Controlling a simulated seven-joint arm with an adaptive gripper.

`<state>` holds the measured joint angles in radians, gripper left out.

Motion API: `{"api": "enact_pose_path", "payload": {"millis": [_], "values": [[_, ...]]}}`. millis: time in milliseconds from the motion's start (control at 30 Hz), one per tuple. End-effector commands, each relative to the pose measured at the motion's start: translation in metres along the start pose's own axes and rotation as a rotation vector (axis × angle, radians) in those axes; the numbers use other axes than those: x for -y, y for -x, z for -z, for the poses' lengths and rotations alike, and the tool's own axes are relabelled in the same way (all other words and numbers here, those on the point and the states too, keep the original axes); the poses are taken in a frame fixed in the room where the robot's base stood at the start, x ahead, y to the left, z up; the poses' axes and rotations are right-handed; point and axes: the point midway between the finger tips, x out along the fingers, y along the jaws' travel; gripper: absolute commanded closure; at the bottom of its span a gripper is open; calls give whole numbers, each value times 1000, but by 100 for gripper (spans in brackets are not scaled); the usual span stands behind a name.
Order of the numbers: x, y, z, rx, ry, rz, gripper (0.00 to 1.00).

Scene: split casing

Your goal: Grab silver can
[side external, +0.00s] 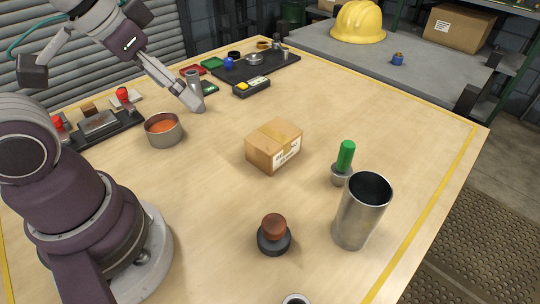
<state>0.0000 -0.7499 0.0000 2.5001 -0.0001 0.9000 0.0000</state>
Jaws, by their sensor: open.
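A tall silver can (359,215), like an open-topped metal tumbler, stands upright at the right front of the table. My gripper (113,88) is at the upper left, with its fingers spread apart and nothing seen between them. It is well away from the tall can, across the table. A smaller grey metal cylinder (195,82) shows right beside my gripper's right finger, which partly overlaps it in the picture. I cannot tell whether they touch.
A cardboard box (273,146) sits mid-table. A green-handled tool (345,156) stands close behind the tall can. A brown-knobbed black piece (274,236) is to its left. A pot with orange contents (163,129) and a black tray (255,66) lie farther back.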

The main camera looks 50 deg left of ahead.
Motion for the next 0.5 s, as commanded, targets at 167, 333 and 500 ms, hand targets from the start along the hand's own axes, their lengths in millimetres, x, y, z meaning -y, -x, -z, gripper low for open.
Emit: {"api": "enact_pose_path", "payload": {"millis": [167,333,500], "values": [[0,0,0,0,0,0,0],[0,0,0,0,0,0,0],[4,-3,2,9,43,11,0]]}}
